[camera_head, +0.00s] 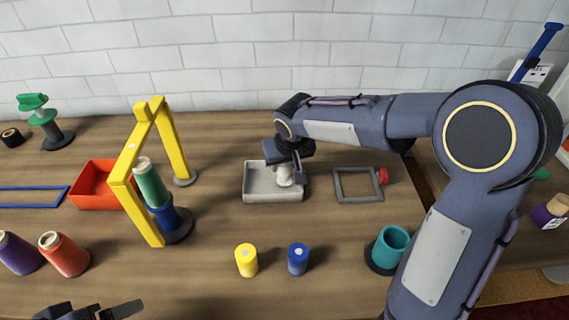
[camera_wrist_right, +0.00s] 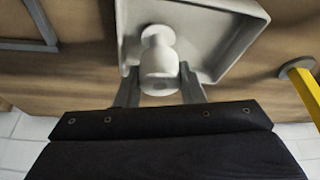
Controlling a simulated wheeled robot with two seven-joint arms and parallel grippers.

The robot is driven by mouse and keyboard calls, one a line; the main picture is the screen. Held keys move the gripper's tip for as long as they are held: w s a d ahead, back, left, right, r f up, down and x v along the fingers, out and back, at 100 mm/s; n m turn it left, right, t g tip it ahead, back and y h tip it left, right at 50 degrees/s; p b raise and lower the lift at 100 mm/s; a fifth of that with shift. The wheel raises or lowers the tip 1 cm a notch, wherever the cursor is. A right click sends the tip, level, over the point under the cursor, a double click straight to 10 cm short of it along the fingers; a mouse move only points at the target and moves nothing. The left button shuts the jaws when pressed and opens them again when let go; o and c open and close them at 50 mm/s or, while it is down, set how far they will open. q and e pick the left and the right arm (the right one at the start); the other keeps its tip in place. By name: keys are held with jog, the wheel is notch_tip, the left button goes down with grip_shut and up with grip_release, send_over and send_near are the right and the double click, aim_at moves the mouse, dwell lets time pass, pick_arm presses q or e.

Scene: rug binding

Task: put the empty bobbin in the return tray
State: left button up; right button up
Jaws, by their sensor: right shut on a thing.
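The empty bobbin (camera_head: 285,176) is white and spool-shaped. My right gripper (camera_head: 286,170) is shut on it, over the inside of a pale grey tray (camera_head: 257,196). In the right wrist view the bobbin (camera_wrist_right: 158,62) sits between the two fingers of my right gripper (camera_wrist_right: 159,88), with the tray (camera_wrist_right: 236,30) behind it. I cannot tell whether the bobbin touches the tray floor. My left gripper (camera_head: 97,312) shows only partly at the bottom left edge, away from the tray; its opening is unclear.
A yellow frame (camera_head: 126,163) stands left of the tray, by stacked green and blue spools (camera_head: 157,192). A red tray (camera_head: 92,200) is farther left. A grey frame (camera_head: 358,198) lies right. Yellow (camera_head: 246,261) and blue (camera_head: 298,260) spools and a teal cup (camera_head: 390,245) stand in front.

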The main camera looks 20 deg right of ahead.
jog(key=shift+f, duration=0.25)
jog(key=shift+f, duration=0.2)
jog(key=o, duration=1)
jog(key=shift+r, duration=0.1)
